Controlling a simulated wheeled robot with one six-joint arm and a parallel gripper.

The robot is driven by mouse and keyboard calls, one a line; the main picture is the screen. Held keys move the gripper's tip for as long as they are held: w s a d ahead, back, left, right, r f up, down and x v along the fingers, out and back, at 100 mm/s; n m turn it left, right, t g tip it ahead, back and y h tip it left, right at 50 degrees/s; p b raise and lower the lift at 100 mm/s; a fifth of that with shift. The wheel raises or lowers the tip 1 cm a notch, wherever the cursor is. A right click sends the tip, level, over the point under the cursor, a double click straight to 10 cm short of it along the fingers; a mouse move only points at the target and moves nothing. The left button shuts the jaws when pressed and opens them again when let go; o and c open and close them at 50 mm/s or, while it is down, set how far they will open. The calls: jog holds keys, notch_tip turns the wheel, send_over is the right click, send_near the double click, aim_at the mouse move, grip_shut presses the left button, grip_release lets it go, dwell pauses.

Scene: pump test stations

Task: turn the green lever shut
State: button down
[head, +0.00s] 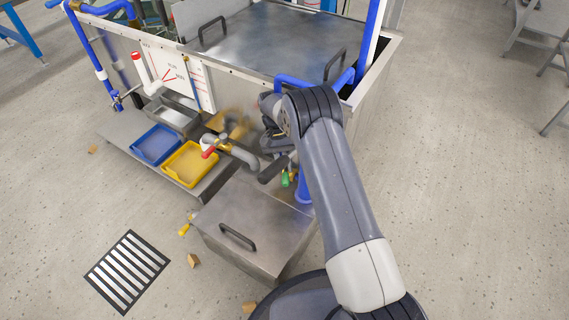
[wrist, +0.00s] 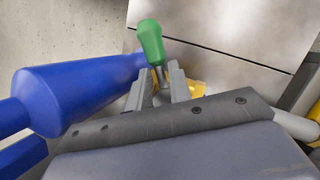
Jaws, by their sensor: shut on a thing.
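The green lever (wrist: 151,42) has a rounded green grip on a thin metal stem. In the wrist view the stem runs between the two fingers of my gripper (wrist: 163,82), which is shut on it, with the green grip standing out beyond the fingertips. A yellow part (wrist: 190,84) shows behind the fingers. In the head view the green lever (head: 285,179) is small, just left of my forearm and beside the blue pipe (head: 303,187). My arm hides much of the gripper and the valve there.
A wide blue pipe piece (wrist: 80,92) is close left of my gripper. A lidded steel box (head: 255,222) stands below. A red-handled valve (head: 209,152) is on the pipe to the left. Blue (head: 157,144) and yellow trays (head: 188,164) lie on the shelf.

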jog(key=c, duration=1.6)
grip_release()
jog(key=shift+o, duration=0.2)
